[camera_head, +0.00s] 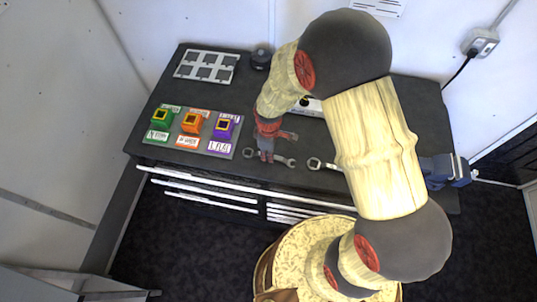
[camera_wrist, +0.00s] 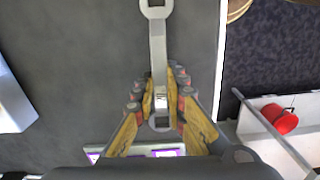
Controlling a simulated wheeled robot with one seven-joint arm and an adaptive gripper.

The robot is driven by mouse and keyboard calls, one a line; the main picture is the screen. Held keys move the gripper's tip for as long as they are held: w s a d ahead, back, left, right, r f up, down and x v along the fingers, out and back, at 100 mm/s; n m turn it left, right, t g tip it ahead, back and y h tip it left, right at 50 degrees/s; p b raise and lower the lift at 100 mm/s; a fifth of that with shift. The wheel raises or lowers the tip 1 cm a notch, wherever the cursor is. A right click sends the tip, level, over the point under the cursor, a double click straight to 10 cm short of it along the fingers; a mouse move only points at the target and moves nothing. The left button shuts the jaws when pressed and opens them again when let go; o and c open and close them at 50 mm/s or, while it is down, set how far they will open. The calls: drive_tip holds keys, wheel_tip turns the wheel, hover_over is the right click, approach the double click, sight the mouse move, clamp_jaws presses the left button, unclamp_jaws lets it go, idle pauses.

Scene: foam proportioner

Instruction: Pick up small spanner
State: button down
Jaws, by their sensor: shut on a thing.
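The small spanner, a grey double-ended one, lies across the front of the dark bench top in the head view (camera_head: 283,161). My gripper (camera_head: 266,153) points down over its middle-left part. In the wrist view, the spanner (camera_wrist: 157,45) runs from the top edge down between the fingers of my gripper (camera_wrist: 162,82). The fingers are shut on its shank, with one ring end below them. I cannot tell whether it is clear of the bench. A second spanner (camera_head: 314,163) lies to the right, partly hidden behind my arm.
A blue vise (camera_head: 445,170) is at the right edge. Drawers (camera_head: 230,196) with pale handles are below.

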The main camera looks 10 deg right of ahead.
drive_tip(key=shift+w+r, duration=0.1)
drive_tip(key=shift+r, duration=0.55)
drive_tip(key=r, duration=0.3)
drive_tip(key=shift+s+a, duration=0.1)
drive_tip(key=shift+s, duration=0.1)
drive_tip(key=s+a+r, duration=0.3)
drive_tip(key=s+r, duration=0.6)
drive_tip(key=s, duration=0.4)
drive_tip(key=shift+s+a, duration=0.2)
drive_tip(key=shift+r, duration=0.1)
drive_tip(key=c, duration=2.3)
unclamp_jaws()
drive_tip(key=shift+c, duration=1.3)
clamp_jaws()
